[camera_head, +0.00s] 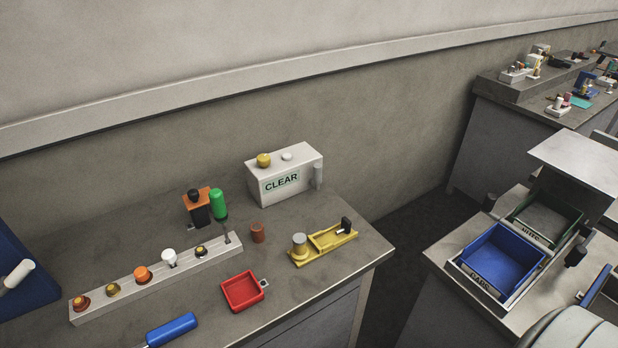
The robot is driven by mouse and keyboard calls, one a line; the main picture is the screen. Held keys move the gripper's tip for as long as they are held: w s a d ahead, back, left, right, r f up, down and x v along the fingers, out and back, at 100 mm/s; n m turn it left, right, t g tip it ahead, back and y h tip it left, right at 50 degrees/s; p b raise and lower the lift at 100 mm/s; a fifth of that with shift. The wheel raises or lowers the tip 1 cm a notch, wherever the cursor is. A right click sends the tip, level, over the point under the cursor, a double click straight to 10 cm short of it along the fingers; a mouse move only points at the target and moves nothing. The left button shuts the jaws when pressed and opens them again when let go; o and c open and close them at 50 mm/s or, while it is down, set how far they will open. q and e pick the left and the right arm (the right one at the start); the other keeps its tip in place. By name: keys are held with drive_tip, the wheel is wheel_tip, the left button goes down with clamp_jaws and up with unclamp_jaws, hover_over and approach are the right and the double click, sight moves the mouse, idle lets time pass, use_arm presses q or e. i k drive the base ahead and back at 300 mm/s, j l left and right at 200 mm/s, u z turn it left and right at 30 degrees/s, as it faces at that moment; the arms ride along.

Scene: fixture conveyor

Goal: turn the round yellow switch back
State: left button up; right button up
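A round yellow knob (263,160) sits on top of a white box labelled CLEAR (267,194), at the back of the grey bench. A small white button (286,156) is beside it on the same top. A duller, brass-yellow knob (113,289) sits on the long pale strip (130,298) at the front left. A small black and yellow knob (201,251) is farther right on that strip. The knobs are too small to tell which way they are turned. Neither of my grippers is in view.
The strip also carries red, orange and white knobs. A red tray (242,305), a yellow fixture (330,238), a brown cylinder (257,232), a green-handled tool (218,203) and a blue handle (172,329) lie around. A blue bin (500,256) stands on the right bench.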

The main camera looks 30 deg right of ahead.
sight(264, 160)
drive_tip(key=l+u, duration=0.3)
drive_tip(key=l, duration=0.35)
drive_tip(key=l+u, duration=0.35)
drive_tip(key=l, duration=0.3)
